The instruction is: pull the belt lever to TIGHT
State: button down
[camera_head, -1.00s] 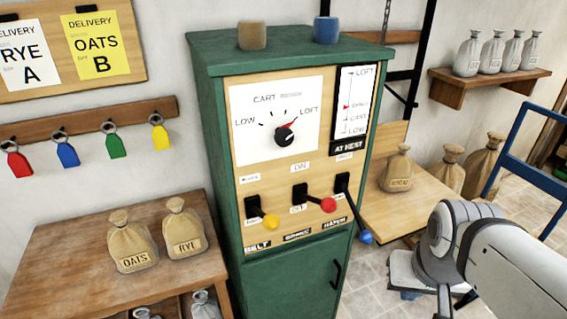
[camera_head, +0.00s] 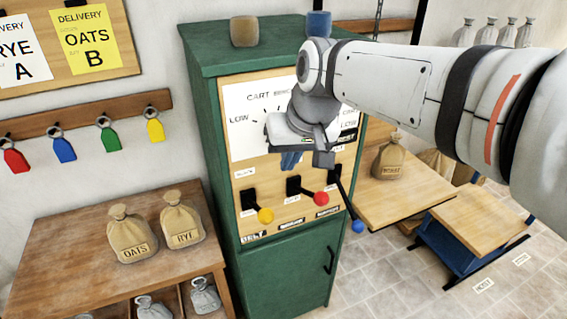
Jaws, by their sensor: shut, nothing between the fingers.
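The belt lever (camera_head: 265,215) has a yellow knob and is the leftmost of three levers on the front panel of the green cabinet (camera_head: 285,270). Its knob hangs low, just above the BELT label (camera_head: 252,237). The small position labels by it are too small to read. My gripper (camera_head: 290,162) is shut and empty in front of the panel, above the levers and a little right of the yellow knob, apart from it. My gripper and arm cover much of the dial and the gauge.
The red-knobbed lever (camera_head: 320,198) and the blue-knobbed lever (camera_head: 357,226) stand close to the right. Two cups, tan (camera_head: 244,31) and blue (camera_head: 319,24), sit on the cabinet top. A table (camera_head: 70,230) with OATS and RYE sacks is at left.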

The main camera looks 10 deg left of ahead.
jog(key=shift+w+a+r, duration=0.1)
jog(key=shift+a+r, duration=0.2)
jog(key=shift+a, duration=0.25)
jog(key=shift+w+a+r, duration=0.1)
jog(key=shift+a+r, duration=0.2)
jog(key=shift+a, duration=0.2)
jog(key=p, duration=0.2)
send_over(268, 209)
jog(key=w, duration=0.2)
notch_tip(268, 209, down, 9)
jog(key=f, duration=0.1)
jog(key=s+f, duration=0.1)
jog(key=f, duration=0.1)
jog(key=shift+s, duration=0.3)
jog(key=shift+s+f, duration=0.15)
jog(key=shift+f, duration=0.3)
